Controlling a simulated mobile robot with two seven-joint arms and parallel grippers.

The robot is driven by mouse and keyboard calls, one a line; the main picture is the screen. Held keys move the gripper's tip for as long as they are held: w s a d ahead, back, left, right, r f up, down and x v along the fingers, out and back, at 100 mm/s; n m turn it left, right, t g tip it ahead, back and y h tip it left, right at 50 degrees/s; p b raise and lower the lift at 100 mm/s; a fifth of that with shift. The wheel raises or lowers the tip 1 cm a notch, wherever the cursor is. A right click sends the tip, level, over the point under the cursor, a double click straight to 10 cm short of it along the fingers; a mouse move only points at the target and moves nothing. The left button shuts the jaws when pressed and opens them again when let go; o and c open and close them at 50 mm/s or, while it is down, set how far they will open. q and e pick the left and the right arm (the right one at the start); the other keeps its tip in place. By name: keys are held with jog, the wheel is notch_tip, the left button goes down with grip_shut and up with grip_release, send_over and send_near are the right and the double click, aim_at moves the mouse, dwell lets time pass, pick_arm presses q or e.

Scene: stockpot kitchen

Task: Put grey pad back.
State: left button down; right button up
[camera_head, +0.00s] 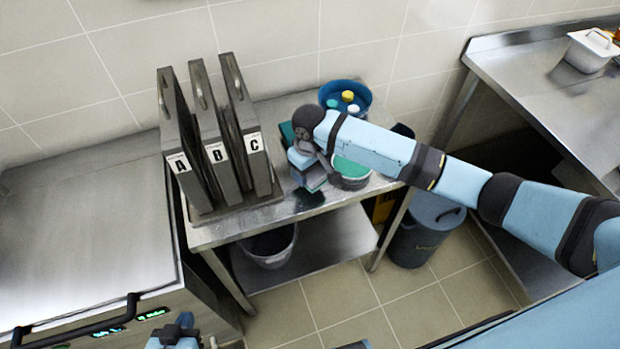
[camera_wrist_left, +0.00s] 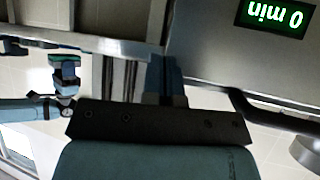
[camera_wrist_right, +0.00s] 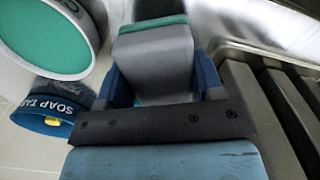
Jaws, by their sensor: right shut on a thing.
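My right gripper (camera_head: 306,172) is over the steel side table, between the lettered boards and a green-topped round container. In the right wrist view, its blue fingers (camera_wrist_right: 165,85) are shut on the sides of a grey pad (camera_wrist_right: 155,60). A teal strip (camera_wrist_right: 152,24) shows at the pad's far end; I cannot tell whether it belongs to the pad. In the head view the arm partly hides the pad, and I cannot tell whether it touches the table. My left gripper (camera_head: 178,335) is low at the bottom edge, its fingers (camera_wrist_left: 166,80) together and empty.
Boards marked A, B and C (camera_head: 245,135) stand in a rack left of the right gripper. A blue SOAP TABS tub (camera_wrist_right: 45,122) and the green-topped container (camera_wrist_right: 45,35) stand close by. A bucket (camera_head: 270,248) is on the lower shelf. A steel counter (camera_head: 90,230) lies left.

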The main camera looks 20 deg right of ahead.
aim_at(310, 179)
jog(key=shift+f, duration=2.05)
jog(key=o, duration=0.9)
jog(key=shift+c, duration=0.2)
notch_tip(310, 179, up, 12)
jog(key=shift+f, duration=0.1)
jog(key=s+a+f+y, duration=0.1)
jog(key=s+a+f+t+y, duration=0.1)
jog(key=a+f, duration=0.1)
jog(key=s+a+f, duration=0.1)
jog(key=s+f, duration=0.1)
jog(key=shift+a+f+t+y, duration=0.2)
jog(key=shift+a+t+y, duration=0.1)
jog(key=shift+a+y, duration=0.1)
jog(key=s+a+f+t+y, duration=0.2)
jog(key=s+f+t+y, duration=0.1)
jog(key=s+f, duration=0.15)
jog(key=s+d+f+t+h, duration=0.1)
jog(key=s+d+f+t, duration=0.2)
jog(key=s, duration=0.5)
jog(key=s+d+f+m+t+h, duration=0.1)
jog(key=s+d+f+t, duration=0.2)
jog(key=s+d, duration=0.3)
jog(key=shift+s+d+m, duration=0.3)
jog(key=shift+s, duration=0.75)
